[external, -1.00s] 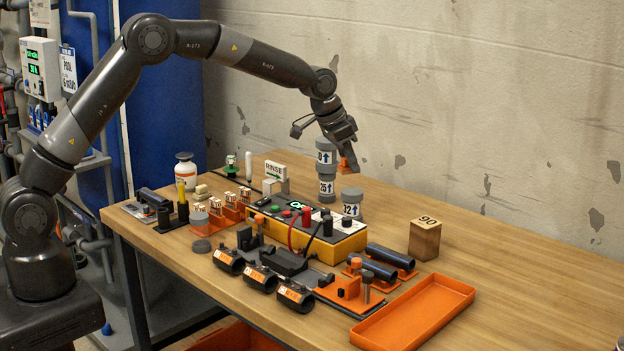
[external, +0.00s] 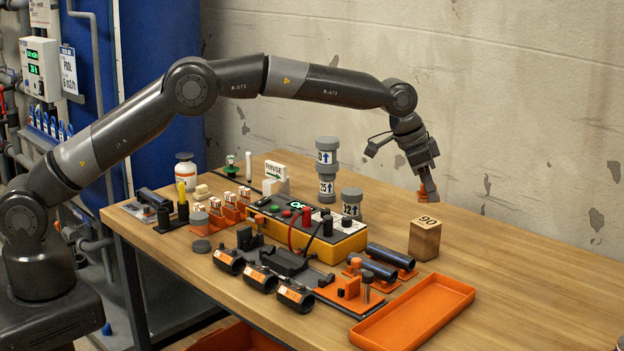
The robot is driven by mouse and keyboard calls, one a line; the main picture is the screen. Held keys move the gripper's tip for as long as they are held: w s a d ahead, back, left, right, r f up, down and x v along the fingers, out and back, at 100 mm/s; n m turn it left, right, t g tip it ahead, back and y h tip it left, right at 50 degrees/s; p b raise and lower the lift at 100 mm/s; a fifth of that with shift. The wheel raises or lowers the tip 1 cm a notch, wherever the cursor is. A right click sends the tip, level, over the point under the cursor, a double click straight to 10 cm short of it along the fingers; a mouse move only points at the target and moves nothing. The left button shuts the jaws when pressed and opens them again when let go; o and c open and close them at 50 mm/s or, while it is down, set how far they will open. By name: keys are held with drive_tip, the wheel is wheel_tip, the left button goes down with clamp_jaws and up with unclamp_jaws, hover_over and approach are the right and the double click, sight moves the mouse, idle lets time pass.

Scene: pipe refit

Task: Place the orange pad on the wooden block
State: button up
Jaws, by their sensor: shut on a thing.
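The wooden block (external: 425,241), marked 90 on its top, stands on the right part of the table. My gripper (external: 427,190) points down just above the block's top. It is shut on the orange pad (external: 424,197), a small orange piece showing at the fingertips. The pad is mostly hidden by the fingers.
An orange tray (external: 414,312) lies at the front right. Black pipes (external: 367,270) on orange holders are left of the block. Stacked grey cylinders (external: 326,171) and a yellow test box (external: 340,247) stand farther left. The table right of the block is clear.

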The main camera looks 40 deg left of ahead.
hover_over(433, 221)
drive_tip(key=s+a, duration=0.1)
wheel_tip(433, 221, down, 4)
drive_tip(key=shift+s+r, duration=0.1)
drive_tip(key=shift+r, duration=0.05)
drive_tip(key=shift+f, duration=2)
drive_tip(key=shift+f, duration=0.1)
drive_tip(key=o, duration=0.9)
drive_tip(key=shift+o, duration=0.2)
